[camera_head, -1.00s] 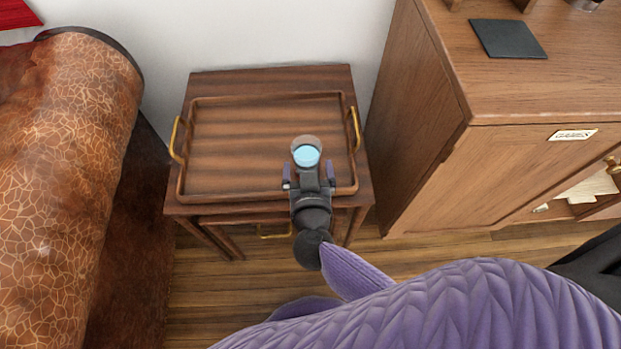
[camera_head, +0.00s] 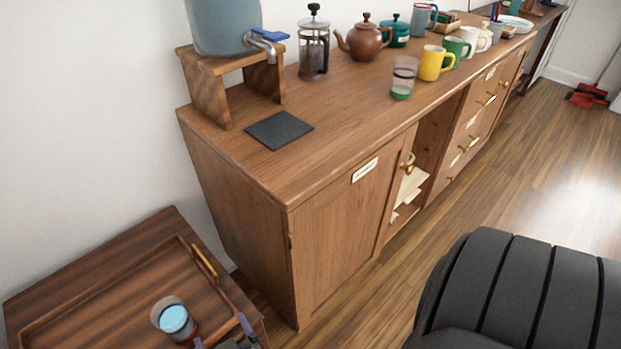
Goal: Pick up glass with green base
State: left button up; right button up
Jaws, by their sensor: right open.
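The glass with the green base (camera_head: 403,78) stands upright on the wooden sideboard, near its front edge, left of a yellow mug. It is clear above and green at the bottom. My right gripper (camera_head: 221,334) shows partly at the bottom edge, low over the wooden tray, far from that glass. Its purple-tipped fingers are open and empty. Another glass (camera_head: 173,318), with pale blue inside, is on the tray just left of the fingers. My left gripper is not in view.
The sideboard (camera_head: 233,190) also holds a dispenser (camera_head: 224,27) on a stand, a dark mat (camera_head: 279,130), a French press (camera_head: 314,47), a brown teapot (camera_head: 366,40) and several mugs. A cabinet opening shows papers. A black ribbed seat (camera_head: 520,295) fills the lower right; floor between is clear.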

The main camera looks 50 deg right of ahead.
aim_at(405, 69)
jog(key=z, duration=2.1)
